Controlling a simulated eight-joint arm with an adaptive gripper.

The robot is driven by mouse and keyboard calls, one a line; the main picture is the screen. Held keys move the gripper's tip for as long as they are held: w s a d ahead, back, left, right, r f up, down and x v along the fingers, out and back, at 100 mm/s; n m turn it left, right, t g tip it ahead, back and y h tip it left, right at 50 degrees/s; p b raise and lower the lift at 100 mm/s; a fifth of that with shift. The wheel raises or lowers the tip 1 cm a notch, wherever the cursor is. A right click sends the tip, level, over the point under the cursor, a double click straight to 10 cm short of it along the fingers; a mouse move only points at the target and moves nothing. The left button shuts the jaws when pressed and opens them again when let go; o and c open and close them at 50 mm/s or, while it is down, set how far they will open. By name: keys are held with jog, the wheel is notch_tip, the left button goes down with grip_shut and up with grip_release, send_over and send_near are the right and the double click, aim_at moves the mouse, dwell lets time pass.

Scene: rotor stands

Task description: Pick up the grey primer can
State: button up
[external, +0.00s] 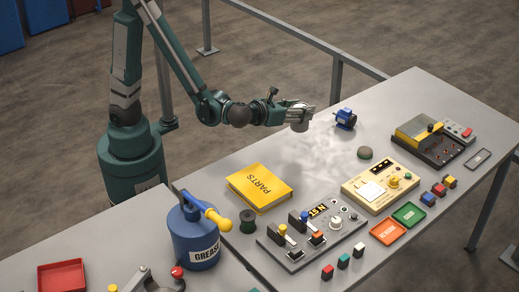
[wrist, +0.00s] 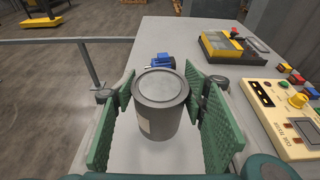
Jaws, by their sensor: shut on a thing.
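The grey primer can (wrist: 160,105) stands upright between the two green finger pads of my gripper (wrist: 160,110) in the wrist view. It has a flat grey lid and a pale label at its lower left side. In the external view the can (external: 299,125) shows at the end of my gripper (external: 296,114), over the far part of the grey table. My gripper is shut on the can. Whether the can's bottom touches the table is hard to tell.
A blue motor (external: 345,119) sits just beyond the can. A dark round puck (external: 365,153), a cream code device (external: 381,187) and a yellow-lidded box (external: 420,133) stand to the right. Table between is clear.

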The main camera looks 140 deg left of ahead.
notch_tip(320, 180, up, 8)
jog(key=shift+r+p, duration=0.15)
jog(key=shift+p, duration=0.7)
